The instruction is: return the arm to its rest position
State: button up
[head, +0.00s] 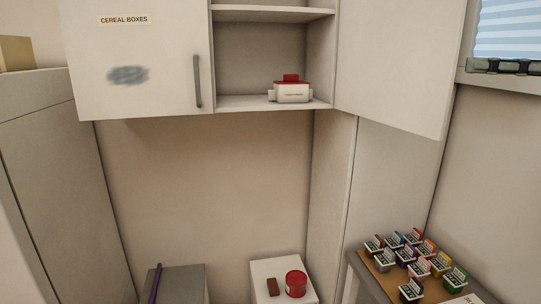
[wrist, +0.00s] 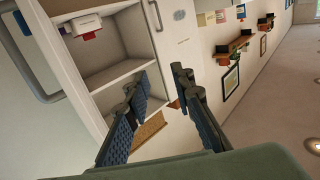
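My gripper (wrist: 156,82) shows in the wrist view with its two dark ridged fingers spread apart. Nothing is held between them. The arm cannot be made out in the head view. In the wrist view the open wall cupboard (wrist: 112,76) lies beyond and to the left of the fingers, seen at a tilt.
A white container with a red lid (head: 291,91) sits on the cupboard's lower shelf (head: 240,103). Below are a red can (head: 296,284), a brown block (head: 272,287), a purple stick (head: 156,284) and several small tubs (head: 417,267).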

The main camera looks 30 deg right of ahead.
jog(key=a+r+g+h, duration=0.15)
jog(key=a+r, duration=0.25)
jog(key=a, duration=1.2)
jog(key=w+a+f+m+g+h, duration=0.1)
jog(key=w+a+f, duration=0.15)
jog(key=a, duration=0.55)
jog(key=w+a+f+g+h, duration=0.1)
jog(key=w+a+f, duration=0.15)
jog(key=a, duration=0.55)
jog(key=w+a+f+m+g+h, duration=0.1)
jog(key=w+a+f+g, duration=0.1)
jog(key=a+f, duration=0.5)
jog(key=w+a+f+m+g+h, duration=0.1)
jog(key=a+f+h, duration=0.15)
jog(key=f, duration=0.85)
notch_tip(320, 180, down, 19)
jog(key=s+a+m+g+h, duration=0.1)
jog(key=s+m+g, duration=0.1)
jog(key=g, duration=0.1)
jog(key=shift+m+h, duration=0.3)
jog(key=shift+m, duration=0.1)
